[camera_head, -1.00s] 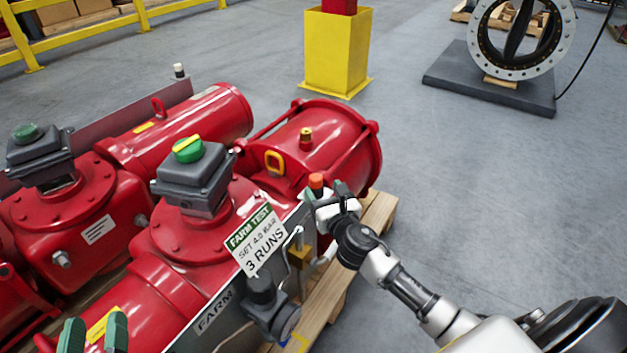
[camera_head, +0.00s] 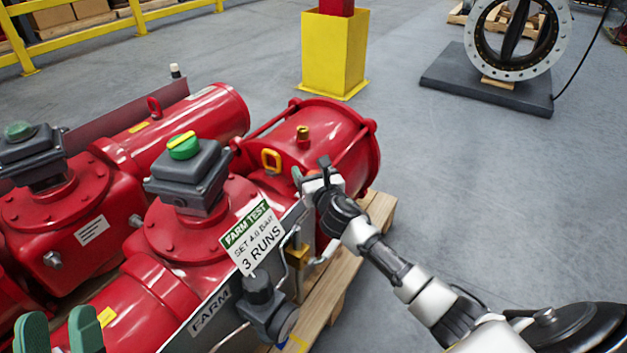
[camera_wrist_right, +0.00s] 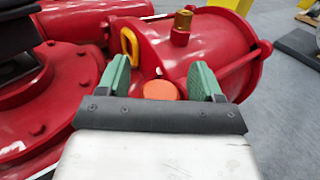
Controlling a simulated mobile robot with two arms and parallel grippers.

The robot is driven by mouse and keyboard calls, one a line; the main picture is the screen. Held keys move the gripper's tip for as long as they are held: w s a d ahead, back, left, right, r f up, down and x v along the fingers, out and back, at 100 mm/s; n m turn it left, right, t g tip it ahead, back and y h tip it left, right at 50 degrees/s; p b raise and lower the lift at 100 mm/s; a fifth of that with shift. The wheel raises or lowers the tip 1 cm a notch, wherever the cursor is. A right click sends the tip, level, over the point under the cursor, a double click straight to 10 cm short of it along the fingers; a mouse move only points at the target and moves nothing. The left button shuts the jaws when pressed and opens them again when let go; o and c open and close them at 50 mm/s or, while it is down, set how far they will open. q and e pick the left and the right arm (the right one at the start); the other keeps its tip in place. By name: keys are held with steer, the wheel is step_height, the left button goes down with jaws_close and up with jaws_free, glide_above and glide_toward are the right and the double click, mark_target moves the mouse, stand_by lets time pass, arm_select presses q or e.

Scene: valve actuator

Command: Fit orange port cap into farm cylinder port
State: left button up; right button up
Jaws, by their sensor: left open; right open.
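The orange port cap (camera_wrist_right: 160,90) shows in the right wrist view as a round orange top between the green fingers of my right gripper (camera_wrist_right: 164,80). A gap shows on each side of it, and its lower part is hidden behind the gripper. In the head view my right gripper (camera_head: 309,173) is open at the near side of the red FARM cylinder (camera_head: 335,140), and the cap is hidden there. A brass fitting (camera_head: 303,132) stands on top of the cylinder. I cannot make out which opening is the port. My left gripper (camera_head: 58,332) is open and empty at the bottom left.
A yellow ring (camera_head: 271,160) is beside the cylinder. The wooden pallet (camera_head: 375,215) lies below.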

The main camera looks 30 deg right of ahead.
steer(key=c, duration=1)
steer(key=shift+r, duration=0.1)
